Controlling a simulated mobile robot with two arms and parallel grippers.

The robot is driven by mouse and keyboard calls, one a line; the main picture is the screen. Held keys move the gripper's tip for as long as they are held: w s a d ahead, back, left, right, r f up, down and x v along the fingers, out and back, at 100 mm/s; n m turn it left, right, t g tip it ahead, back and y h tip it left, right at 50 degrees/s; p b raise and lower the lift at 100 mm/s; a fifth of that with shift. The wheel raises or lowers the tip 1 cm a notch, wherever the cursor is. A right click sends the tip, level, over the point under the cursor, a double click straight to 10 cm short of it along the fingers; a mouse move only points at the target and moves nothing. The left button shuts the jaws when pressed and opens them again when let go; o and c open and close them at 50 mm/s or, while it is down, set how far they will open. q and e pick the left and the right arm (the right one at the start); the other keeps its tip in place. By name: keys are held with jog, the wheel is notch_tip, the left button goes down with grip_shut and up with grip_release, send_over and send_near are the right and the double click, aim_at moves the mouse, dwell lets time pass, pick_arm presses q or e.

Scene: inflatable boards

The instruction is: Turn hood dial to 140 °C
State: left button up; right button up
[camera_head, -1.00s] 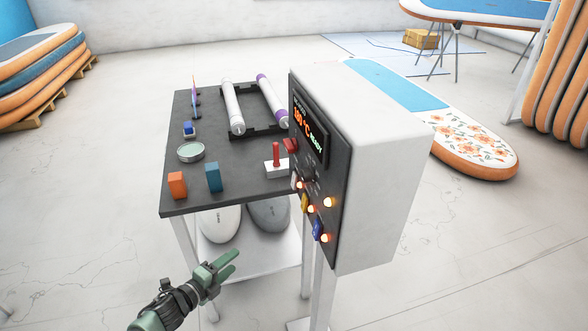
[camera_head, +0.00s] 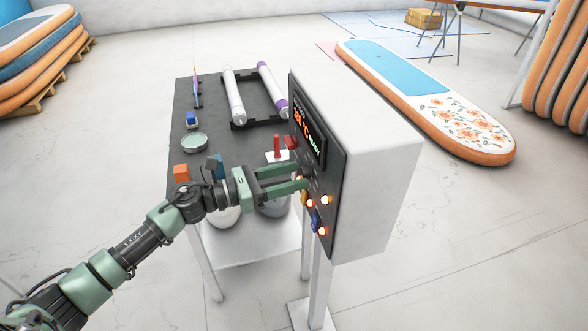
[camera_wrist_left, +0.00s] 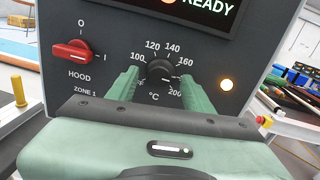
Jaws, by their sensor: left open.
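The hood dial (camera_wrist_left: 160,72) is a round black knob on the dark front panel (camera_wrist_left: 230,50) of a white control box (camera_head: 375,150). A light mark on the knob seems to point to the lower right, towards the high end. My left gripper (camera_head: 306,176) is open, with its green fingers (camera_wrist_left: 163,88) on either side of the dial; I cannot tell whether they touch it. In the head view the gripper hides the dial. My right gripper is not in view.
A red HOOD switch (camera_wrist_left: 72,50) sits left of the dial. A lit lamp (camera_wrist_left: 226,85) is to its right, and a display (camera_head: 309,133) is above.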

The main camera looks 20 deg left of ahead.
pick_arm(q)
jog(key=shift+w+d, duration=0.3)
jog(key=shift+d, duration=0.05)
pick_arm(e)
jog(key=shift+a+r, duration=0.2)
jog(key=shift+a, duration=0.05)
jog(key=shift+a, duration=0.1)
pick_arm(q)
grip_shut()
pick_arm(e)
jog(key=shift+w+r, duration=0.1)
